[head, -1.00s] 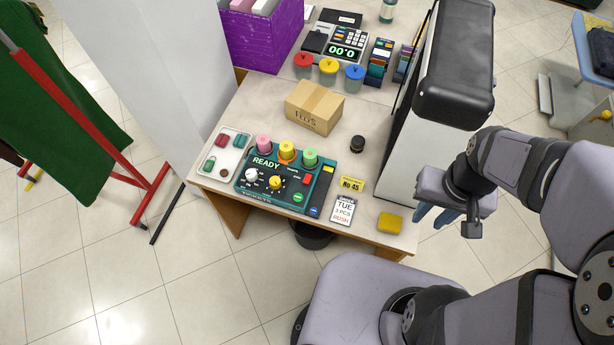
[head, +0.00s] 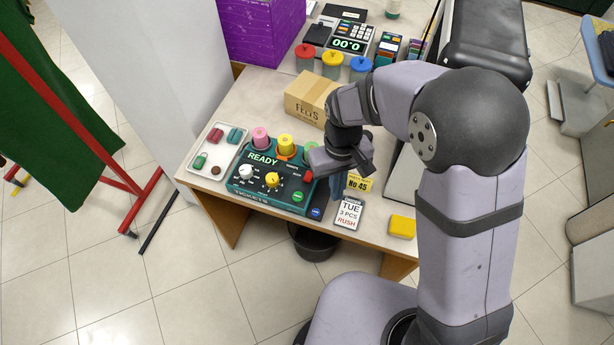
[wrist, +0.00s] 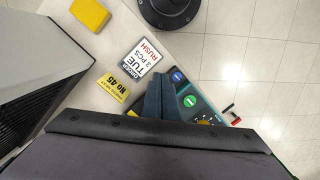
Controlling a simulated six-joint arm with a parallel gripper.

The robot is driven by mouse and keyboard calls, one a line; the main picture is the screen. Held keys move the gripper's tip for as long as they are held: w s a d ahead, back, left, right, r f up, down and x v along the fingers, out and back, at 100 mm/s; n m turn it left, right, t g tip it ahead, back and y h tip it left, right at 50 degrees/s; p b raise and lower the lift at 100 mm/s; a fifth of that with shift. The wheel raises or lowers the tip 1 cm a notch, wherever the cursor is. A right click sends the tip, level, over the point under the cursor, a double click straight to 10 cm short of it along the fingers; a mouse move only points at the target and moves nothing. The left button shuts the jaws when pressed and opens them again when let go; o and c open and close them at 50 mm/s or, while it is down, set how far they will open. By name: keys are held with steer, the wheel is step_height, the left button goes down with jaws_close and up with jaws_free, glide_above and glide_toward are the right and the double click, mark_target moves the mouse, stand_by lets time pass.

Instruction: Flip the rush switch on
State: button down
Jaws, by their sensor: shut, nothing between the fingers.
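The teal ticket panel (head: 262,193) lies at the table's front edge, with a READY display, a white knob, a yellow knob (head: 272,180), a green button (head: 297,196) and a blue button (head: 316,212). My gripper (head: 338,188) is over the panel's right end, pointing down, and covers part of it. A small red part (head: 308,177) shows just left of it. In the wrist view the blue fingers of my gripper (wrist: 159,80) are together and empty, beside the blue button (wrist: 178,76) and green button (wrist: 189,101). I cannot make out the rush switch; contact is unclear.
A ticket card reading RUSH (head: 348,213), a yellow No 45 tag (head: 359,183) and a yellow block (head: 402,226) lie right of the panel. A cardboard box (head: 308,98) stands behind it, a white tray (head: 228,160) to its left. Pink, yellow and green spools stand at its back.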

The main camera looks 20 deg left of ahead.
steer(key=w+a+n, duration=0.2)
steer(key=w+a, duration=0.2)
steer(key=a, duration=0.1)
step_height(320, 180, up, 9)
steer(key=n, duration=0.8)
glide_above(307, 180)
steer(key=w, duration=0.2)
steer(key=shift+r+y, duration=0.1)
steer(key=shift+y, duration=0.2)
steer(key=f+p, duration=0.1)
steer(key=f, duration=0.3)
steer(key=s+f+p, duration=0.1)
steer(key=f+p, duration=0.1)
steer(key=f, duration=0.3)
steer(key=f+p, duration=0.1)
steer(key=f, duration=0.3)
steer(key=shift+s+f, duration=0.25)
steer(key=shift+f, duration=0.2)
